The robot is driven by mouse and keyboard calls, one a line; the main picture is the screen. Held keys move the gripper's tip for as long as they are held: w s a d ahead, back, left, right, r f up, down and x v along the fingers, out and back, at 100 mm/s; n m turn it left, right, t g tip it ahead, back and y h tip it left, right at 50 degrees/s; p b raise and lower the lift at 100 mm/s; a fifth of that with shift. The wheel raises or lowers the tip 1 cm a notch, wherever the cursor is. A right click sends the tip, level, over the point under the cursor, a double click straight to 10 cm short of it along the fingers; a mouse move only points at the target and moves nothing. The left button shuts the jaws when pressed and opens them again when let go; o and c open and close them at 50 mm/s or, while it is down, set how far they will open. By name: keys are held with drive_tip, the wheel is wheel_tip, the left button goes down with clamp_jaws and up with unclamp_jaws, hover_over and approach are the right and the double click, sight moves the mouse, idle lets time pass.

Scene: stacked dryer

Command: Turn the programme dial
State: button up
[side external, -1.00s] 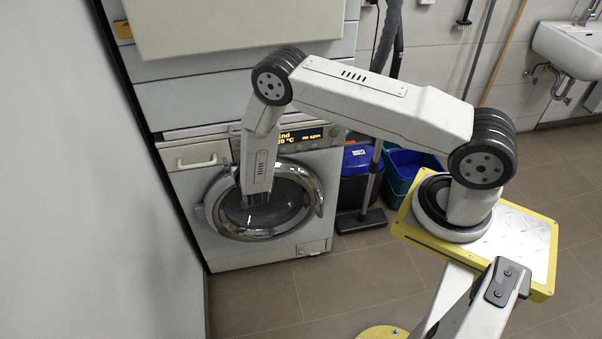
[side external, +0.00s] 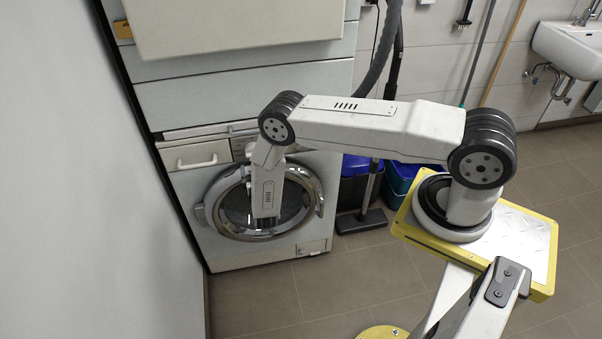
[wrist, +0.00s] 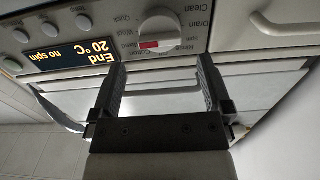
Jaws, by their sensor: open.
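The programme dial (wrist: 159,29) is a round white knob with a red mark on its lower left side in the wrist view. Printed programme words ring it, and the lettering appears upside down. My gripper (wrist: 161,62) is open, with its two dark fingers apart and nothing between them. The dial lies just beyond the fingertips, roughly centred between them. I cannot tell the exact gap. In the side external view my arm covers much of the control panel, and my gripper hangs in front of the washing machine (side external: 190,215).
A lit display (wrist: 68,58) reads "End 20°C no spin", with several small round buttons beside it. A drawer handle (wrist: 262,33) is on the other side of the dial. The round glass door (side external: 315,200) is shut. A mop and bins stand to the machine's right.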

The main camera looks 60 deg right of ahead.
drive_tip(key=shift+x, duration=3.2)
drive_tip(key=c, duration=1.1)
